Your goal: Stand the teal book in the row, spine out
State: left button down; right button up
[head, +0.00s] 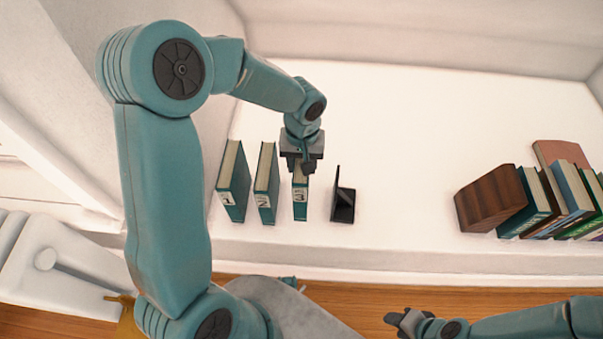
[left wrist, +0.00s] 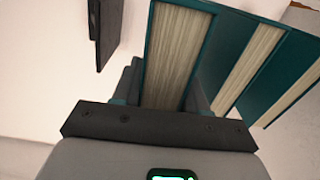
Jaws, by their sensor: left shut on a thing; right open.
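Three teal books stand upright in a row on the white surface, with numbered labels on the spines facing me. Book 1 (head: 233,183) is at the left and book 2 (head: 266,184) is beside it. Book 3 (head: 300,201) stands at the right of the row, a small gap from book 2. My left gripper (head: 301,167) is shut on the top of book 3, from above. In the left wrist view book 3 (left wrist: 176,55) sits between the fingers, its page edges showing. A black bookend (head: 343,203) stands just right of book 3, apart from it. My right gripper (head: 398,320) is open and empty, low at the front.
A brown wooden block (head: 489,203) and several leaning books (head: 563,200) stand at the right of the white surface (head: 410,150). The middle of the surface is clear. A sloped wall rises at the left.

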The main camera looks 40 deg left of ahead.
pick_arm(q)
notch_tip(320, 180, down, 4)
jog(key=shift+f+b, duration=0.1)
jog(key=shift+b, duration=0.35)
jog(key=shift+f, duration=0.15)
jog(key=c, duration=0.6)
grip_release()
